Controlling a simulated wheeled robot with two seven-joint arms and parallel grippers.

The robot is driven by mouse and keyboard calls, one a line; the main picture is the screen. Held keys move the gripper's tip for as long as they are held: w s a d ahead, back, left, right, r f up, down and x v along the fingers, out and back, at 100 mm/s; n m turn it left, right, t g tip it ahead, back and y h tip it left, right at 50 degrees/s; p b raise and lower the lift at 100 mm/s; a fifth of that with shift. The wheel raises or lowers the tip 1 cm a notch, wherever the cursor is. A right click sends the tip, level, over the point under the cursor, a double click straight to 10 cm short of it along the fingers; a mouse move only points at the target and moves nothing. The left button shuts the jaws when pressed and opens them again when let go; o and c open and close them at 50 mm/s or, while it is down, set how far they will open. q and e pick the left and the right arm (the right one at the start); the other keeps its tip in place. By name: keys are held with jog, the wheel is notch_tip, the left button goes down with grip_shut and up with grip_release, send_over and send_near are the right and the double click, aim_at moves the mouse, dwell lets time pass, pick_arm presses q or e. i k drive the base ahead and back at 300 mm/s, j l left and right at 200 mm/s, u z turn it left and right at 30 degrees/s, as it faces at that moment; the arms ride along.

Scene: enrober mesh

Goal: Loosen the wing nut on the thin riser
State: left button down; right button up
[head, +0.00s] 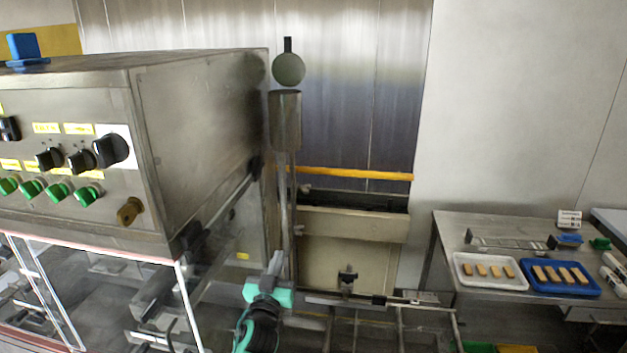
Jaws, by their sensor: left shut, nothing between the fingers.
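A thin upright riser (293,248) stands just right of the machine cabinet, close beside a thicker pipe. A small light fitting (299,229) sticks out from it to the right; it may be the wing nut, but it is too small to tell. My left gripper (277,262) points up from the bottom middle, with a teal and black body. Its fingers are shut and empty, just below and left of that fitting in the picture. I cannot tell whether the fingers touch the riser. My right gripper is out of view.
The steel cabinet (200,150) with knobs and green buttons fills the left. A metal cylinder (285,120) tops the thicker pipe. A dark clamp (347,280) sits on a horizontal rail. At right, a table (450,232) holds a white tray (458,284) and a blue tray (594,291).

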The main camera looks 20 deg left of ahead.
aim_at(304, 189)
jog(key=i+j, duration=0.15)
jog(key=i, duration=0.3)
jog(key=i+j, duration=0.2)
jog(key=i, duration=0.3)
